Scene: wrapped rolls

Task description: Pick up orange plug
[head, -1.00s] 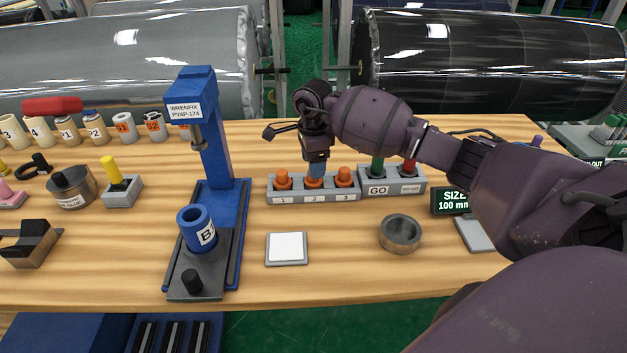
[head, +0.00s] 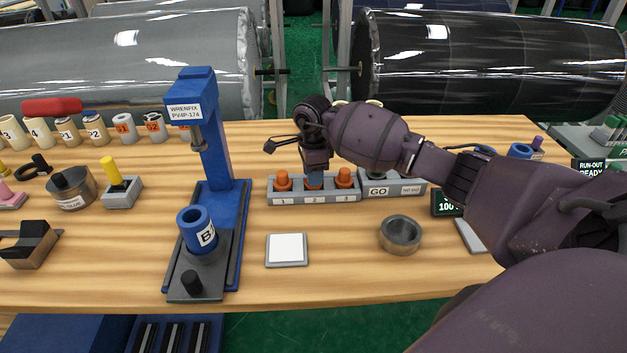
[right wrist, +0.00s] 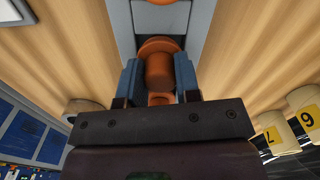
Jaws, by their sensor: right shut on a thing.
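Orange plugs stand in a grey block (head: 298,197) with slots marked 1, 2 and 3. The left plug (head: 283,181) and the right plug (head: 345,178) are free of the gripper. The middle plug (head: 314,186) is largely hidden behind my right gripper (head: 315,177). In the right wrist view, the blue fingers of the right gripper (right wrist: 160,80) are shut on the sides of this orange plug (right wrist: 159,69). The plug still appears to be at its slot in the block. My left gripper is not in view.
A grey GO block (head: 380,190) adjoins the plug block on the right. A metal ring (head: 400,234) and a white-topped pad (head: 287,249) lie in front. A blue press (head: 212,130) stands at left. Bare wood lies between pad and ring.

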